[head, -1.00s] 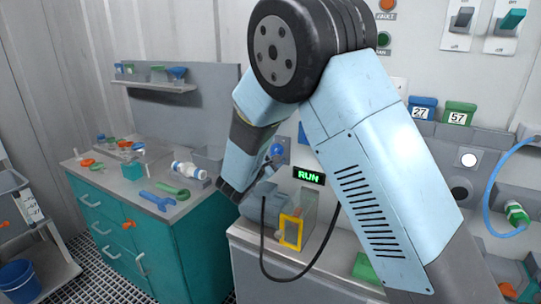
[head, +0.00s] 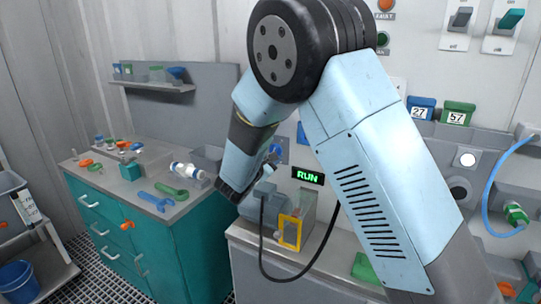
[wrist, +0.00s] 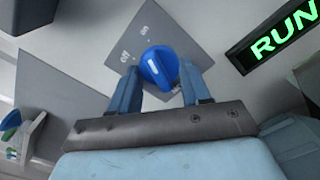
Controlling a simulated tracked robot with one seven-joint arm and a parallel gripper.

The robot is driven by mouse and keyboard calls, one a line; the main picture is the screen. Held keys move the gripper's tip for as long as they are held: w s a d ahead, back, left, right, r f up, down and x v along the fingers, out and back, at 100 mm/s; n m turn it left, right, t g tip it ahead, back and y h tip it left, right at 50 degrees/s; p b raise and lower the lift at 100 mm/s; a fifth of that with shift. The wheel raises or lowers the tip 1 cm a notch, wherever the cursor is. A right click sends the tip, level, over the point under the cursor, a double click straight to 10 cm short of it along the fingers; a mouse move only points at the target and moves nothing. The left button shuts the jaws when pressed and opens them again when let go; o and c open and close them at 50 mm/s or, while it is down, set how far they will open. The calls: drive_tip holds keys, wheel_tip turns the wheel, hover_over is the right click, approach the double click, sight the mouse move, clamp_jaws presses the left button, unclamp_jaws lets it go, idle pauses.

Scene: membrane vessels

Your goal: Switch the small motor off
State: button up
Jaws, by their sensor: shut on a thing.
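The small motor's switch is a round blue knob (wrist: 158,66) with a white line, on a grey plate (wrist: 118,42) lettered "on" and "off". In the wrist view my gripper (wrist: 160,78) has a blue finger on each side of the knob and is shut on it. The white line leans up and to the left; I cannot tell exactly which word it meets. A green-lit RUN sign (wrist: 283,35) is beside the plate, and it also shows in the head view (head: 307,176). In the head view the knob is mostly hidden by my gripper (head: 272,162).
A grey motor-like unit with a yellow-framed guard (head: 290,232) and a black cable stands below the sign. A teal cabinet (head: 130,235) with tools and a white bottle (head: 188,170) is at left. Two lever switches (head: 485,25) are at upper right.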

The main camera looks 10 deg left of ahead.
drive_tip(key=n, duration=1)
drive_tip(key=shift+s+n, duration=0.1)
drive_tip(key=shift+n, duration=0.2)
idle(0.4)
drive_tip(key=o, duration=0.8)
drive_tip(key=shift+o, duration=1.3)
drive_tip(key=shift+d, duration=0.1)
drive_tip(key=v, duration=1.3)
drive_tip(key=shift+s, duration=0.35)
drive_tip(key=shift+a+f, duration=0.15)
drive_tip(key=shift+a, duration=0.05)
